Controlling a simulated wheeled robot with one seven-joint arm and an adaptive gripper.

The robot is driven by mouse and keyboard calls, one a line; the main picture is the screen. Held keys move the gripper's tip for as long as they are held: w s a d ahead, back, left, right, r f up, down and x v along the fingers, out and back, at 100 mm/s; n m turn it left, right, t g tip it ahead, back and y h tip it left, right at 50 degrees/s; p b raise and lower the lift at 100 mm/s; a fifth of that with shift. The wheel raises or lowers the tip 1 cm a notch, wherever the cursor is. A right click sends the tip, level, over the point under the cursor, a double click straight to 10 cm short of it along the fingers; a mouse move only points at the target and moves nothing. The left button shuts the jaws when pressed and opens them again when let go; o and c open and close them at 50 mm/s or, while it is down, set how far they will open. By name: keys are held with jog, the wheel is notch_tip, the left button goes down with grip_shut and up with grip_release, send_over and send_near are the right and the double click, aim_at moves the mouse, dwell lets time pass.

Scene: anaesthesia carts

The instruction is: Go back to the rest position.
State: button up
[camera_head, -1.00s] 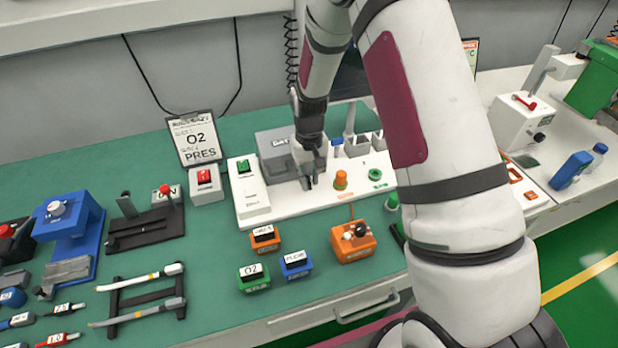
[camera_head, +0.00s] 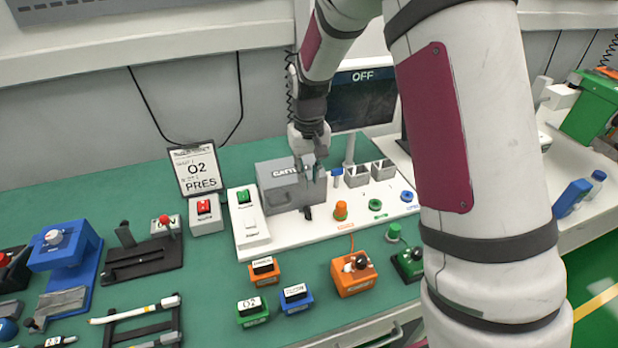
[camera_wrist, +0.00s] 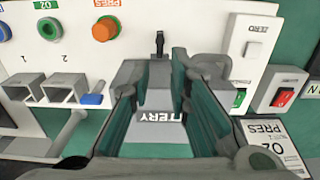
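My gripper (camera_head: 310,172) is in the air over the grey box (camera_head: 285,190) with lettering that starts "BATT" in the head view. In the wrist view my gripper (camera_wrist: 165,100) has its two teal-padded fingers apart, with nothing held between them. The grey box (camera_wrist: 160,122), lettered "TERY" there, shows beyond and between the fingers. A small black lever (camera_wrist: 159,42) stands past the fingertips; it also shows in front of the box in the head view (camera_head: 308,212). My upper arm hides part of the bench at the right.
The white panel (camera_head: 290,232) carries an orange knob (camera_head: 340,210), a green ring (camera_head: 375,205) and grey sockets (camera_head: 357,176). A monitor (camera_head: 362,100) reading "OFF" stands behind. An "O2 PRES" sign (camera_head: 197,171) stands left. Small labelled blocks (camera_head: 264,270) sit in front.

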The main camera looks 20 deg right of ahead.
jog(key=s+r+t, duration=0.2)
jog(key=s+r, duration=0.3)
jog(key=r, duration=0.6)
jog(key=s+r+t, duration=0.1)
jog(key=s+r, duration=0.4)
jog(key=s, duration=0.6)
jog(key=s+r+t, duration=0.2)
jog(key=s+r, duration=0.4)
jog(key=s, duration=0.5)
jog(key=shift+s+r+t, duration=0.2)
jog(key=shift+s+t, duration=0.1)
jog(key=shift+s, duration=0.1)
